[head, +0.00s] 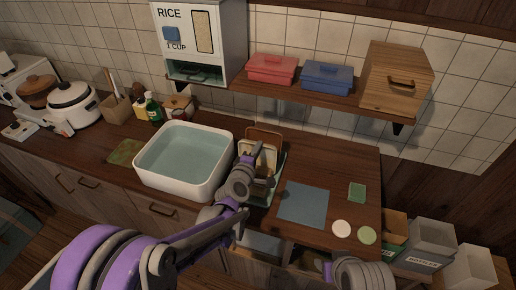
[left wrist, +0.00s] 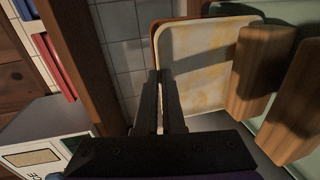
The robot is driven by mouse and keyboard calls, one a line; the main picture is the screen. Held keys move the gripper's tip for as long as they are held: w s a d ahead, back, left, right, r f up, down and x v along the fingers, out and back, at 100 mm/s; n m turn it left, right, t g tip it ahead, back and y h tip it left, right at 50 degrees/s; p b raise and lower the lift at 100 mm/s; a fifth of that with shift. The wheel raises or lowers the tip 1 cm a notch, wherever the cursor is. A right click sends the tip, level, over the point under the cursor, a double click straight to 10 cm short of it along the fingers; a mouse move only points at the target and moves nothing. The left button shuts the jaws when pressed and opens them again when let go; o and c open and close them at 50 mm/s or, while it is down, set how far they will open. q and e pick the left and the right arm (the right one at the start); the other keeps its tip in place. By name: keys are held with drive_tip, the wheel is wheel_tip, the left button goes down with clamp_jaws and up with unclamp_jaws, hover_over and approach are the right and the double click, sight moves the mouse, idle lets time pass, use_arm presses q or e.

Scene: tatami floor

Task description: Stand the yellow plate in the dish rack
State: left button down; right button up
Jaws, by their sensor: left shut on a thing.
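The yellow plate (left wrist: 212,62) is pale, squarish and mottled. It stands on edge in the left wrist view, and its cream face also shows in the head view (head: 262,150). My left gripper (left wrist: 161,78) is shut on the plate's near edge, with the two dark fingers close together. The dish rack (head: 283,164) is a green tray with wooden uprights (left wrist: 262,68) beside the plate. My gripper and wrist hide most of it in the head view. I cannot tell whether the plate's lower edge touches the rack.
A white sink basin (head: 184,187) stands just left of the rack. A brown board-like thing (head: 265,133) is behind the plate. A blue mat (head: 303,204) lies to the right. The shelf (head: 304,98) with red and blue boxes hangs above, and the rice dispenser (head: 200,45) is at its left.

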use_arm(q)
drive_tip(key=shift+f, duration=0.1)
drive_tip(key=c, duration=1.5)
unclamp_jaws()
drive_tip(key=o, duration=0.6)
drive_tip(key=shift+c, duration=0.2)
drive_tip(key=v, duration=1)
drive_tip(key=shift+s+p, duration=0.3)
drive_tip(key=shift+s, duration=0.1)
drive_tip(key=shift+a, duration=0.15)
